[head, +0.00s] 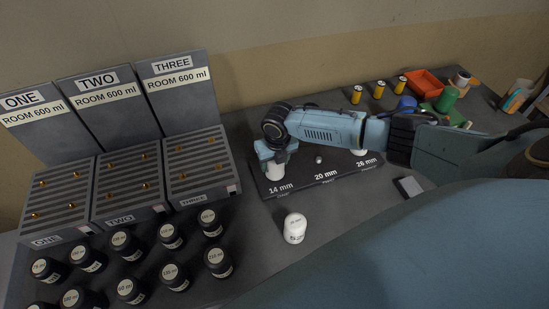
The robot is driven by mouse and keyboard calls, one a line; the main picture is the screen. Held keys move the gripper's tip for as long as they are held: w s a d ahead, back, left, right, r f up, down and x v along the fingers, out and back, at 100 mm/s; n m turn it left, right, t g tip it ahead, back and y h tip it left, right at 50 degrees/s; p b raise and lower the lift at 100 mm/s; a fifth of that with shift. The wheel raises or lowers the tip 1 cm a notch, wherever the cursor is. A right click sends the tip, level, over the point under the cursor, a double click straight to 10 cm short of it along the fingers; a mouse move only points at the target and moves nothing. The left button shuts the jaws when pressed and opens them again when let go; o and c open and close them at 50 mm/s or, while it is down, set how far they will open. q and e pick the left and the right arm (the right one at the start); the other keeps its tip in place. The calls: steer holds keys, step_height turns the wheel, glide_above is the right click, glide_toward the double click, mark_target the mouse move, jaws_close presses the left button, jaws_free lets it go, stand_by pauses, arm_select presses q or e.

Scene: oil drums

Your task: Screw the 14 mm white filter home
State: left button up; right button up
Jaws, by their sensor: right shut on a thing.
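My right gripper (273,158) points down over the left end of the dark filter board (318,186). It is shut on a white filter (275,172) that stands at the spot labelled 14 mm. The fingers and wrist cover the filter's upper part, so I cannot tell how far it is screwed on. The 20 mm spot shows a small bare metal stud (319,160). Something white (359,152) shows at the 26 mm spot, partly behind my arm. Another white filter (294,228) stands upright on the table in front of the board. My left gripper is not in view.
Three grey drum trays marked ONE (62,213), TWO (128,190) and THREE (201,169) stand at the left, with several black labelled bottles (218,260) in front. Yellow cans (357,94), an orange bin (424,83) and cups sit at the back right. A small grey block (409,187) lies right of the board.

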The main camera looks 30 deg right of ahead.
steer(key=shift+m, duration=1.7)
steer(key=shift+m+h, duration=0.3)
steer(key=shift+m, duration=0.5)
steer(key=m, duration=0.4)
steer(key=shift+s+m+g, duration=0.1)
steer(key=shift+m+g, duration=0.2)
steer(key=shift+m, duration=0.1)
steer(key=shift+m, duration=0.9)
steer(key=m, duration=0.4)
steer(key=shift+s+f+g+h, duration=0.1)
steer(key=shift+g+h, duration=0.2)
steer(key=shift+g, duration=0.1)
steer(key=shift+m, duration=0.4)
